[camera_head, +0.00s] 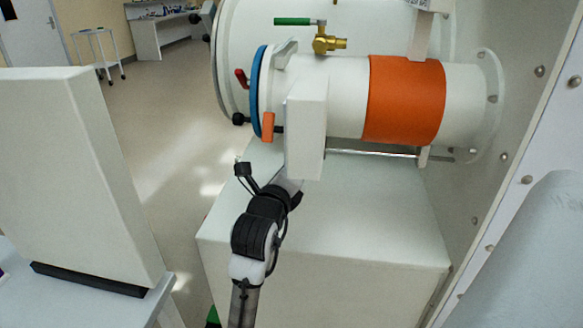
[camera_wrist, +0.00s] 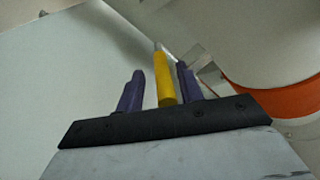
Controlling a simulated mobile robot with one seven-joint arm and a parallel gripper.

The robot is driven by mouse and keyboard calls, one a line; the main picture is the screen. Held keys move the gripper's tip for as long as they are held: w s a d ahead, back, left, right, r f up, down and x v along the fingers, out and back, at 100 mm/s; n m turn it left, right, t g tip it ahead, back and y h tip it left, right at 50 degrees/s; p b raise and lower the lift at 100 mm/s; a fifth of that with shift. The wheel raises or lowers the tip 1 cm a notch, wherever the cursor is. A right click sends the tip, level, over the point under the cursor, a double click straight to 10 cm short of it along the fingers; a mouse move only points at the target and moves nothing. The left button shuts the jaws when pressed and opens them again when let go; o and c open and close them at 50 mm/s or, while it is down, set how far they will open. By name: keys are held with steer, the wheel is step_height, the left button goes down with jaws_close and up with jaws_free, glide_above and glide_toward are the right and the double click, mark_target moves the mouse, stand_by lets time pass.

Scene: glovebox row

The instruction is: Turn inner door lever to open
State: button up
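In the wrist view, a yellow lever handle (camera_wrist: 166,85) stands between the two purple fingers of my gripper (camera_wrist: 158,82). A gap shows on its left side; its right side is close to the right finger, and I cannot tell whether they touch. The fingers are apart, not closed on it. In the head view, my arm reaches up to a white block (camera_head: 305,130) beside the white antechamber tube (camera_head: 335,75). My fingers and the yellow handle are hidden there. I cannot tell which door the handle works.
The tube has an orange band (camera_head: 404,100) and a blue door ring (camera_head: 257,92) with an orange handle (camera_head: 267,127). A green-handled valve (camera_head: 325,40) sits on top. A metal rod (camera_head: 375,153) runs below. A white cabinet (camera_head: 340,240) stands underneath. Open floor (camera_head: 160,130) lies left.

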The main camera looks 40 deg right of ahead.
jaws_close()
steer(key=r+p, duration=0.1)
steer(key=p, duration=0.1)
steer(key=shift+w+r+g+y+p, duration=0.1)
steer(key=shift+r+g+y+p, duration=0.2)
steer(key=shift+r+y, duration=0.1)
steer(key=r+g+y+p, duration=0.1)
steer(key=p, duration=0.2)
steer(key=shift+a, duration=0.1)
steer(key=shift+w+f, duration=0.1)
steer(key=shift+c, duration=0.5)
jaws_free()
steer(key=shift+y, duration=0.3)
steer(key=shift+o, duration=0.6)
steer(key=shift+f, duration=0.15)
